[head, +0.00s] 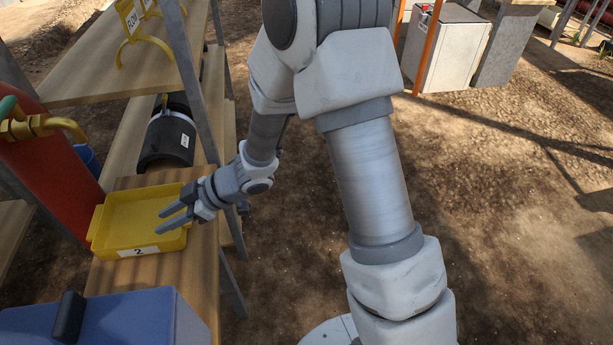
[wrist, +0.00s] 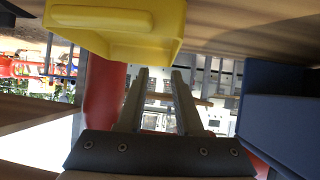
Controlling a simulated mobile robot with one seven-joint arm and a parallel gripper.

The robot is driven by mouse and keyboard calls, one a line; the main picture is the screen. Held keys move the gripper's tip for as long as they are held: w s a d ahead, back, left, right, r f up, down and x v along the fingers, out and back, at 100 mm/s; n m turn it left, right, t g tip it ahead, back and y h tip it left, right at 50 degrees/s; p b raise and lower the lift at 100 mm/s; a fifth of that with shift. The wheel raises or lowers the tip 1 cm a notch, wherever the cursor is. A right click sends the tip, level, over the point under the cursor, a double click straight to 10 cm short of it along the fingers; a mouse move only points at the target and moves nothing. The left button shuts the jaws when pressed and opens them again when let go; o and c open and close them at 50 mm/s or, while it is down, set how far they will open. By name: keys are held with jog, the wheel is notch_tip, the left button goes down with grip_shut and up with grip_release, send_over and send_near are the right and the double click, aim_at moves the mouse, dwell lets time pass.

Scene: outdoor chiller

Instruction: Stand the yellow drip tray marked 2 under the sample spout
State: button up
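The yellow drip tray (head: 112,235) is a shallow, empty rectangular tray with a white label marked 2 on its near side. It lies flat on a wooden shelf. It also shows at the top of the wrist view (wrist: 120,45). My gripper (head: 159,221) is over the tray's right part, its fingers pointing left. In the wrist view my gripper (wrist: 158,75) has two fingers spread apart with nothing between them, clear of the tray.
A blue box (head: 130,315) with a dark handle stands at the near end of the shelf (head: 185,270). The red cylinder (head: 45,165) is left of the tray. A black roll-shaped object (head: 168,140) lies behind it. Yellow stands (head: 128,40) are on the upper shelf.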

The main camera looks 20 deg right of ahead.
jog(key=w+d+r+m+t+h, duration=0.4)
jog(key=w+d+r+t+h, duration=0.35)
jog(key=d, duration=0.55)
jog(key=s+d+r+m+h, duration=0.25)
jog(key=d+r+m, duration=0.25)
jog(key=d+r, duration=0.45)
jog(key=s+d+r+m+g+h, duration=0.1)
jog(key=s+d+r+m+h, duration=0.25)
jog(key=s+d, duration=0.4)
jog(key=s+m+g+y, duration=0.2)
jog(key=s+m+g, duration=0.1)
jog(key=s, duration=1.1)
jog(key=shift+a+f+m, duration=0.15)
jog(key=shift+a+m, duration=0.15)
jog(key=shift+m, duration=0.25)
jog(key=shift+s, duration=0.1)
notch_tip(320, 180, up, 21)
jog(key=p, duration=2)
jog(key=shift+f+p, duration=0.2)
jog(key=shift+p, duration=0.1)
